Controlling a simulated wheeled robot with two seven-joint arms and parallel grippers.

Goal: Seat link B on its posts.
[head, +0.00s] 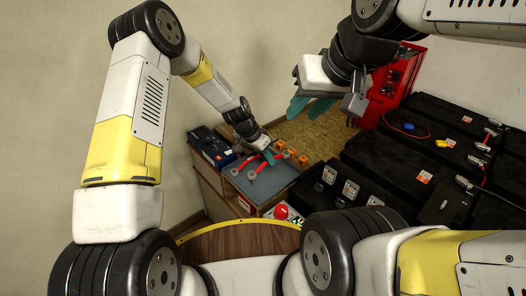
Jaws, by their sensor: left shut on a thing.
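My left gripper (269,156) reaches down over the grey-blue top of a small bench (275,184) and is shut on a red link with grey ends (279,146). Its fingers hide part of the link, and I cannot read a letter on it. Another red piece with grey round ends (250,175) shows just left of the fingers, low on the same top. I cannot tell which is link B. My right gripper (322,103) hangs higher, with teal finger pads, apart and empty. The posts are too small to tell apart.
Orange blocks (303,158) stand at the bench's back right. A blue and black box (212,147) stands left. Black battery cases (410,160) with cables fill the right side. A red cabinet (397,85) stands behind. A red button (281,211) is in front.

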